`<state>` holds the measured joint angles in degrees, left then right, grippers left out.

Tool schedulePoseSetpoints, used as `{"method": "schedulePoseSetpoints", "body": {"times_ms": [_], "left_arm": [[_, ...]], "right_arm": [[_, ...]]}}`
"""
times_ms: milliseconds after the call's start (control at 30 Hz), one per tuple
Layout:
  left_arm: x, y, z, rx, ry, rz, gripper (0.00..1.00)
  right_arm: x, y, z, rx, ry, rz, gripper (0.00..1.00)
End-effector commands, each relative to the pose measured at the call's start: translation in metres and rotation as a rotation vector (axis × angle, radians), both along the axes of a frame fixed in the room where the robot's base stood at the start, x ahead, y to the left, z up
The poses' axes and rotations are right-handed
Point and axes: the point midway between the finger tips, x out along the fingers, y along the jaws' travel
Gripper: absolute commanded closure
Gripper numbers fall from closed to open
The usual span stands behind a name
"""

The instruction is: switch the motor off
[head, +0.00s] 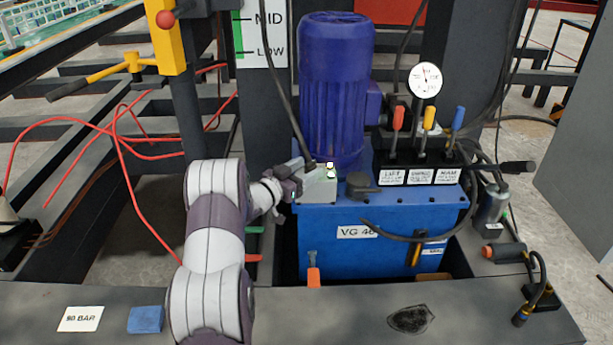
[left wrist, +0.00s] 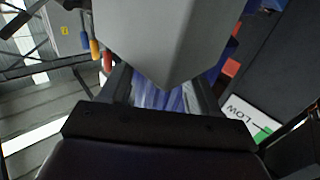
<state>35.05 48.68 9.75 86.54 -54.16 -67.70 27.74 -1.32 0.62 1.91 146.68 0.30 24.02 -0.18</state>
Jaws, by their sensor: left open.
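The blue-purple finned motor (head: 337,85) stands upright on the blue tank (head: 320,245). A small light-grey box (head: 318,188) sits on the tank's top left corner, at the motor's foot. A small pale switch or lamp with a yellowish part (head: 330,171) shows at its upper edge; its setting is too small to tell. My left gripper (head: 295,177) is open at the box's left side; whether it touches is unclear. In the left wrist view a large grey angular body (left wrist: 175,40), probably the box, fills the space ahead of the open fingers. My right gripper is out of view.
Red, yellow and blue levers (head: 428,118) and a round gauge (head: 425,80) stand right of the motor. A black cable (head: 285,100) drops to the box. A dark bench (head: 350,310) runs along the front. Red hoses (head: 125,140) lie at left.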

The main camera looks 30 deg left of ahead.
Motion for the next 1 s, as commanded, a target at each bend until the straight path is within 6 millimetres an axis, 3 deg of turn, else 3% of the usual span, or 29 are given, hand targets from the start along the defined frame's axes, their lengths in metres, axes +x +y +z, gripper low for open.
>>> {"method": "schedulePoseSetpoints", "body": {"times_ms": [333, 500, 1000], "left_arm": [[0.007, -0.0018, 0.0008, 0.0, 0.0, 0.001, 0.38], [0.0068, -0.0016, 0.0006, 0.0, 0.0, 0.001, 0.93], [0.0064, -0.0051, 0.0014, -0.001, 0.001, 0.115, 0.93]], "right_arm": [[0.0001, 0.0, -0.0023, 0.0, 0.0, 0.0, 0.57], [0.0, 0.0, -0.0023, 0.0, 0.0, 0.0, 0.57], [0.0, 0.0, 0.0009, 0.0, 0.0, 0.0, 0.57]]}}
